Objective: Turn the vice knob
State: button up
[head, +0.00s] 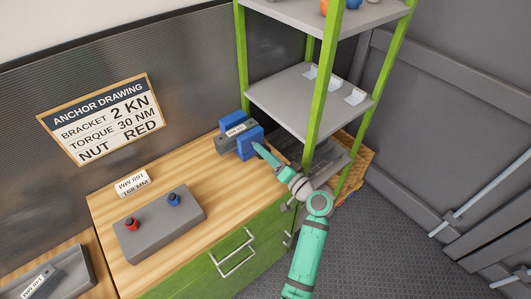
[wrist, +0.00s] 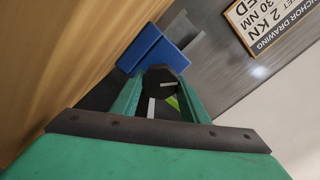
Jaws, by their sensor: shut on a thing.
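The vice (head: 249,142) has blue jaws and a grey body with a small white label. It stands on the wooden bench top near the shelf rack. Its blue jaw also shows in the wrist view (wrist: 143,47). My gripper (head: 258,147) reaches the vice from the right. In the wrist view my green fingers (wrist: 160,82) are on either side of the dark knob (wrist: 162,73), shut on it. A pale mark shows on the knob. In the head view my gripper hides the knob.
A grey box with a red and a blue knob (head: 160,222) sits on the bench, with a white label block (head: 132,183) behind it. The green-posted shelf rack (head: 310,100) stands close to my arm. Green drawers (head: 225,262) are below. An anchor drawing sign (head: 103,118) hangs on the wall.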

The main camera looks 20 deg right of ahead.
jog(key=shift+s+d, duration=0.1)
jog(key=shift+d, duration=0.05)
jog(key=o, duration=1.1)
jog(key=shift+c, duration=0.2)
jog(key=v, duration=1)
jog(key=shift+s+d+r, duration=0.1)
jog(key=shift+s+d, duration=0.05)
jog(key=shift+s, duration=0.25)
